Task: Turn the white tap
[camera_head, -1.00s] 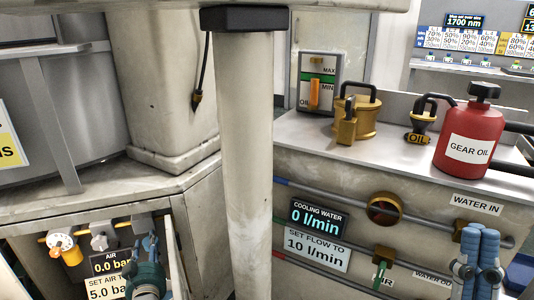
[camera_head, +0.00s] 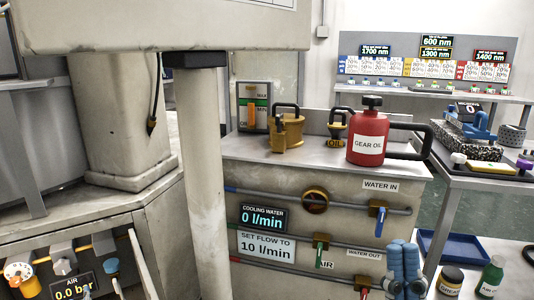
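I cannot pick out the white tap for certain. In the head view, a pale grey-white fitting (camera_head: 103,243) sits in the open air cabinet at lower left, beside a white round dial (camera_head: 18,270). On the cooling water panel, a blue-handled tap (camera_head: 377,212) sits under WATER IN and a green-handled tap (camera_head: 320,246) sits lower left of it. My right gripper (camera_head: 405,268), blue, stands upright at the bottom, in front of the panel's right end and apart from these taps. Whether it is open cannot be told. My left gripper does not show.
A cooling water display (camera_head: 263,217) reads 0 l/min, above a sign (camera_head: 266,247) saying to set 10 l/min. A red gear oil can (camera_head: 368,138) stands on the cabinet top. A pale column (camera_head: 204,170) rises between the two cabinets. Bottles stand at lower right.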

